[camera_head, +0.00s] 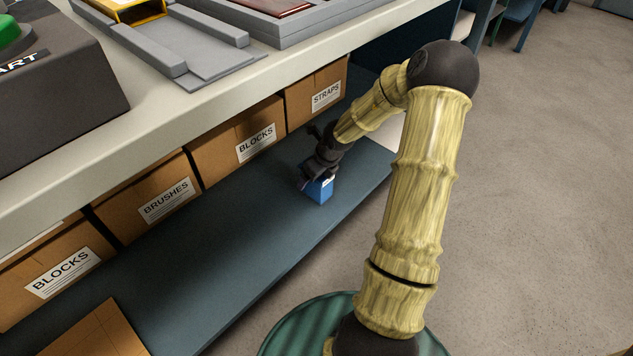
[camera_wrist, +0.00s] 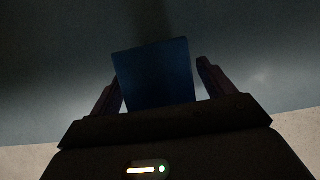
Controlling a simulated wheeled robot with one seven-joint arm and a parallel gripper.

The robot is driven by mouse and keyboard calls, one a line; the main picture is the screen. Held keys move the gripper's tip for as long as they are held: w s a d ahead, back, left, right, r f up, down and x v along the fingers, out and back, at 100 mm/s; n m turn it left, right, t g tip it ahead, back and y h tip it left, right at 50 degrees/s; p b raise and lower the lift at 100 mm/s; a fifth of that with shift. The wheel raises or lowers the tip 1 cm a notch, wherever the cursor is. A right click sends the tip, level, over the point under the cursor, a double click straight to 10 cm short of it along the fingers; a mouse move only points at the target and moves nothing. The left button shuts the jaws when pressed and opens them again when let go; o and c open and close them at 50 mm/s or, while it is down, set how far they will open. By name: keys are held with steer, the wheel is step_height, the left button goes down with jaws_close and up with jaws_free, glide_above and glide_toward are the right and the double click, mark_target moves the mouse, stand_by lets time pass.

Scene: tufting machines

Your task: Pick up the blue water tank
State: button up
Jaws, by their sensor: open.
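The blue water tank (camera_head: 319,190) stands on the blue-grey lower shelf (camera_head: 260,225), below the worktop. It is a small blue box, and its upper part is hidden by my gripper (camera_head: 314,176). In the wrist view the tank (camera_wrist: 156,75) shows as a dark blue block between the two fingers of my gripper (camera_wrist: 158,80). The fingers are open, one on each side of the tank, with a visible gap on the right. The wrist view is dark, so I cannot tell whether the left finger touches it.
Cardboard boxes labelled STRAPS (camera_head: 318,92), BLOCKS (camera_head: 240,138) and BRUSHES (camera_head: 150,195) stand along the back of the shelf. The worktop (camera_head: 190,105) overhangs them. A cardboard box (camera_head: 95,335) sits at the near left. Shelf around the tank and floor on the right are clear.

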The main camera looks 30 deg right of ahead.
steer(key=shift+c, duration=0.2)
steer(key=c, duration=1.3)
steer(key=shift+r, duration=0.2)
steer(key=shift+c, duration=0.2)
